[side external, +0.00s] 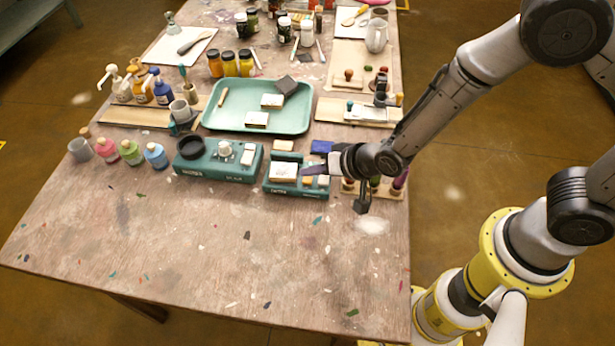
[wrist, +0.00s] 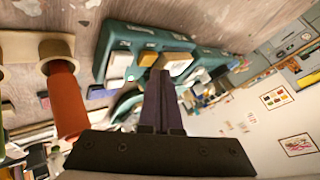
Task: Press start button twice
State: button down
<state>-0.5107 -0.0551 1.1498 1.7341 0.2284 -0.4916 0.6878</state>
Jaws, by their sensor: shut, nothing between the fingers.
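A teal device (side external: 296,188) near the table's middle has a larger white plate (side external: 283,172), a yellowish button (side external: 308,180) and a white button (side external: 322,182) on top. I cannot read which one is the start button. My gripper (side external: 306,169) is shut and empty, its fingertips low over the device between the plate and the buttons. In the wrist view, the shut fingers (wrist: 161,74) point at the teal device (wrist: 128,40), with the tips beside the yellowish button (wrist: 148,59) and the white plate (wrist: 177,65). I cannot tell whether they touch anything.
A second teal device (side external: 218,162) with a black ring (side external: 190,147) stands to the left. A teal tray (side external: 258,106) lies behind. The table's front (side external: 200,255) is clear except for paint flecks.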

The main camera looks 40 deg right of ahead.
aim_at(311, 182)
jog(key=shift+r, duration=0.15)
jog(key=shift+r, duration=2.45)
dwell(0.9)
notch_tip(311, 182, up, 4)
jog(key=shift+f, duration=0.1)
dwell(0.4)
jog(key=shift+f, duration=4.4)
jog(key=shift+f, duration=0.1)
jog(key=shift+f, duration=0.3)
